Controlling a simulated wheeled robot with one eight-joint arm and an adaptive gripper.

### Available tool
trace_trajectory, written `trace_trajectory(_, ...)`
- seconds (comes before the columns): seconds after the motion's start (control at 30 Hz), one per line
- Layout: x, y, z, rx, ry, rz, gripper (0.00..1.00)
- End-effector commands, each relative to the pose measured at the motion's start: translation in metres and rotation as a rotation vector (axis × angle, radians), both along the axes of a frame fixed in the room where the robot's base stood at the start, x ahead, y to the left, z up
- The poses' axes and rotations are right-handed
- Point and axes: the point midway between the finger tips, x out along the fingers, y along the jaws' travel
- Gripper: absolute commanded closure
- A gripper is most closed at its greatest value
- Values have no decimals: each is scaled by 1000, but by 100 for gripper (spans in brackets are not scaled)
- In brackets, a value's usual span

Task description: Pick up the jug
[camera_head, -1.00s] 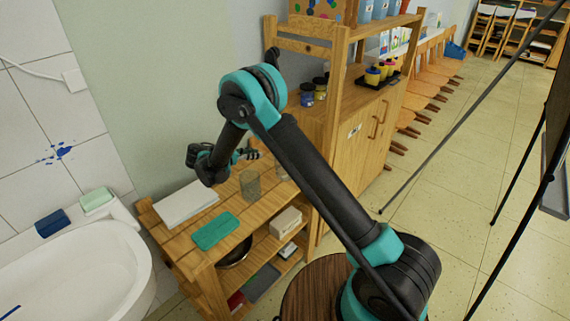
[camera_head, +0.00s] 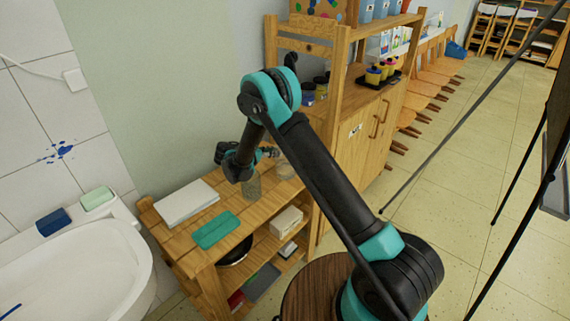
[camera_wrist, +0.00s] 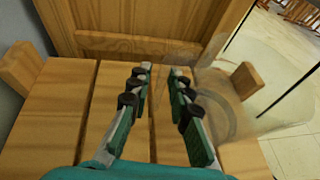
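My gripper (camera_wrist: 160,95) is open, with a bare gap between its two fingers and wooden slats showing through. In the head view the gripper (camera_head: 269,153) is above the back of the low wooden shelf. A clear glass vessel, likely the jug (camera_wrist: 222,105), is just right of the right finger in the wrist view. It is see-through and its outline is faint; I cannot tell whether the finger touches it. In the head view a clear vessel (camera_head: 286,170) stands right of the gripper. Another clear glass (camera_head: 251,188) stands nearer, partly hidden by my wrist.
The low shelf top (camera_head: 222,192) also holds a white stack of paper (camera_head: 187,203) and a teal tray-like item (camera_head: 215,230). A tall wooden cabinet (camera_head: 365,135) rises close on the right. A white basin (camera_head: 75,275) is at left.

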Motion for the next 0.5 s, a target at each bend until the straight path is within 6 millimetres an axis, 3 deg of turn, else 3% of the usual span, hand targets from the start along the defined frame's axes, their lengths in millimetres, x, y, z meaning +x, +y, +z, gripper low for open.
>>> trace_trajectory(0.13,0,0,0,0,0,0,82)
trace_trajectory(0.3,0,0,0,0,0,0,100)
trace_trajectory(0.5,0,0,0,0,0,0,100)
